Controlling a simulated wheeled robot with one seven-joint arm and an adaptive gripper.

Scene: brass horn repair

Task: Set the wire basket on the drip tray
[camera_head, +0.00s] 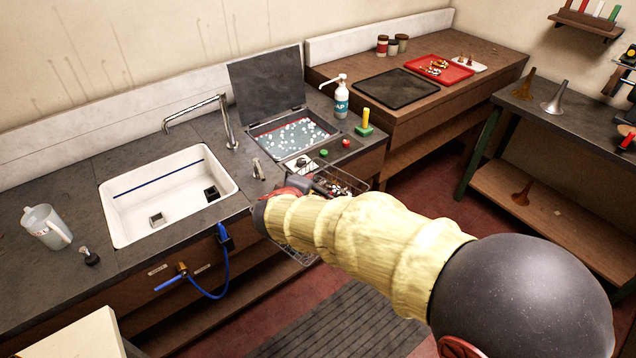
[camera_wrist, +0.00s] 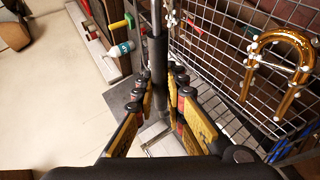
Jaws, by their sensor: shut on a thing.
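The wire basket (camera_head: 352,180) is in my gripper, beside the front edge of the grey counter, partly hidden behind my arm. In the wrist view, its wire mesh (camera_wrist: 228,62) fills the right side, with a brass U-shaped tube (camera_wrist: 262,50) and other small parts inside. My gripper (camera_wrist: 160,88) is shut on the basket's dark upright handle (camera_wrist: 157,60). A flat black tray (camera_head: 397,89), which looks like the drip tray, lies empty on the wooden counter, farther back and right of the basket.
An open-lidded ultrasonic-type bath (camera_head: 292,135) is set in the grey counter. A soap bottle (camera_head: 341,100) and a yellow-handled brush (camera_head: 365,122) stand between it and the black tray. A red tray (camera_head: 440,68) of parts lies just beyond. A white sink (camera_head: 165,195) is left.

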